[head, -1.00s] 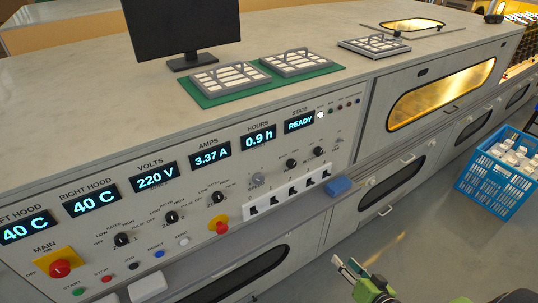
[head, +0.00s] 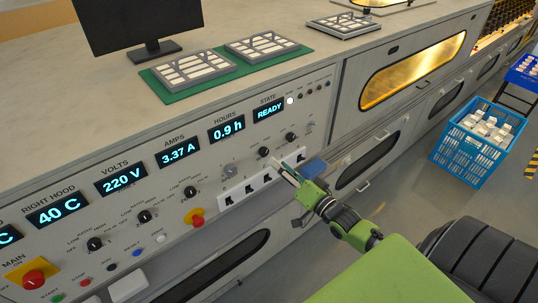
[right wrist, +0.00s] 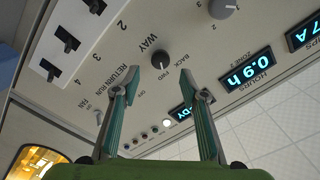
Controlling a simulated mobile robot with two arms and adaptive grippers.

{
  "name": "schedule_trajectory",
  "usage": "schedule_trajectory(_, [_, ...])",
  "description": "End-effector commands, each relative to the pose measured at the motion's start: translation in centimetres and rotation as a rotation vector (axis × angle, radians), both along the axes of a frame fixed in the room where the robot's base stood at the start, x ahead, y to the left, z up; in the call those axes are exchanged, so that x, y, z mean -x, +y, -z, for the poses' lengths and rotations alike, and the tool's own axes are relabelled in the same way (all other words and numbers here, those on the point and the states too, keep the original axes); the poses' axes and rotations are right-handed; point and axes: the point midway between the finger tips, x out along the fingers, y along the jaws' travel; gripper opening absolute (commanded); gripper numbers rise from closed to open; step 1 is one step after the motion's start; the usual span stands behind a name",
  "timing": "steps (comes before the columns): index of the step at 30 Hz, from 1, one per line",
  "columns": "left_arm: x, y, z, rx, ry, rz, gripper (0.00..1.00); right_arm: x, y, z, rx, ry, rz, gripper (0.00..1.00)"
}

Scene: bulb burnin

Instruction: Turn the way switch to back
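The way switch (right wrist: 162,61) is a round black knob on the grey panel, with WAY, BACK and FWD printed around it. It also shows in the head view (head: 264,152). I cannot clearly tell which mark it points to. My right gripper (right wrist: 159,84) is open and empty, its two fingers apart on either side of the knob's line. In the head view my right gripper (head: 284,168) is close to the panel, just below and right of the knob. Contact with the knob does not show. My left gripper is not in view.
A grey knob (head: 229,172) and a row of black rocker switches (right wrist: 68,45) sit near the way switch. A red emergency knob (head: 196,217) is further left. A blue crate (head: 480,150) stands on the floor at right.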

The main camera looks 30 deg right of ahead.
Motion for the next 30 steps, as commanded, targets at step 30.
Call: schedule_trajectory(30, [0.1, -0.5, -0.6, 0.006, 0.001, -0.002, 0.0, -6.0, 0.5, 0.0, 0.001, 0.001, 0.0, 0.01])
